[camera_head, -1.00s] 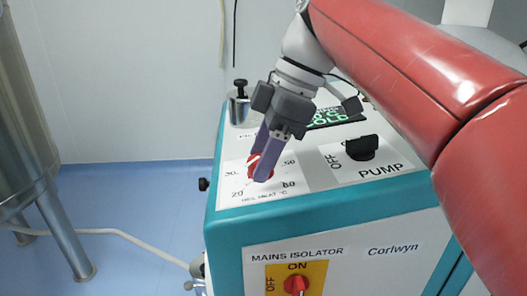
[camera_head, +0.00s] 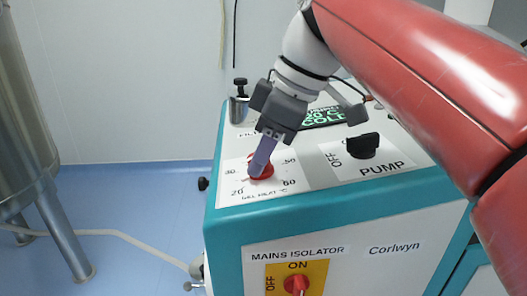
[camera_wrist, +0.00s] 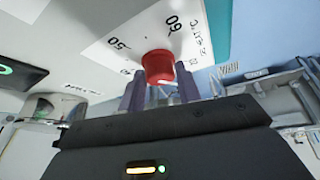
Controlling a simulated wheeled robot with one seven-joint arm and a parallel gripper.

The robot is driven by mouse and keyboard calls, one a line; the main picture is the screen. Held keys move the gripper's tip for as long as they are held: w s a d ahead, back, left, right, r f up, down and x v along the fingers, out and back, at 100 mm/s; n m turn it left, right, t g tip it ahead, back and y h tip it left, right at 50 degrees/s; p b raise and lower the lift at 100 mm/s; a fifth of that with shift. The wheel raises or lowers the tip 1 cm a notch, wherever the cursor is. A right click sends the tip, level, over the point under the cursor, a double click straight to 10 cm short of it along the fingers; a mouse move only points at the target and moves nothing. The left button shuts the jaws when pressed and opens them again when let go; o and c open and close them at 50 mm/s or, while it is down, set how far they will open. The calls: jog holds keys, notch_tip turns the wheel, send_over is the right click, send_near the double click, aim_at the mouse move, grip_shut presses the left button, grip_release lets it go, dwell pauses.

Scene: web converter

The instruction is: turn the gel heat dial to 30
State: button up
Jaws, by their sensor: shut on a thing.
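The gel heat dial is a red knob (camera_head: 262,166) on a white scale plate (camera_head: 236,193) at the front left of the machine's top. Marks 20, 30, 50 and 60 show around it; my gripper hides part of the scale. My gripper (camera_head: 262,160) reaches down onto the dial with its purple fingers shut on it. In the wrist view the red knob (camera_wrist: 158,66) sits between the two fingertips (camera_wrist: 159,88), with 50 and 60 visible beyond it. I cannot read where the dial points.
A black pump knob (camera_head: 362,146) stands to the right, with OFF beside it. A display (camera_head: 322,117) reading COLD and a metal canister (camera_head: 239,105) lie behind. A red mains isolator switch (camera_head: 296,285) is on the front face. Open floor lies to the left.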

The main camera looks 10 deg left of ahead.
jog(key=m+t, duration=0.2)
jog(key=m, duration=0.3)
jog(key=shift+s+a+t+h, duration=0.1)
jog(key=shift+s+t+h, duration=0.2)
jog(key=shift+t+h, duration=0.1)
jog(key=shift+s+a+m+t+h, duration=0.1)
jog(key=shift+m+t+h, duration=0.35)
jog(key=shift+m, duration=0.65)
jog(key=shift+m+t+h, duration=0.35)
jog(key=shift+m+t, duration=0.1)
jog(key=shift+m, duration=0.65)
jog(key=o, duration=1)
jog(key=shift+c, duration=0.2)
jog(key=p+v, duration=0.1)
jog(key=v, duration=0.6)
jog(key=shift+s+r+p, duration=0.2)
jog(key=shift+r+p, duration=0.15)
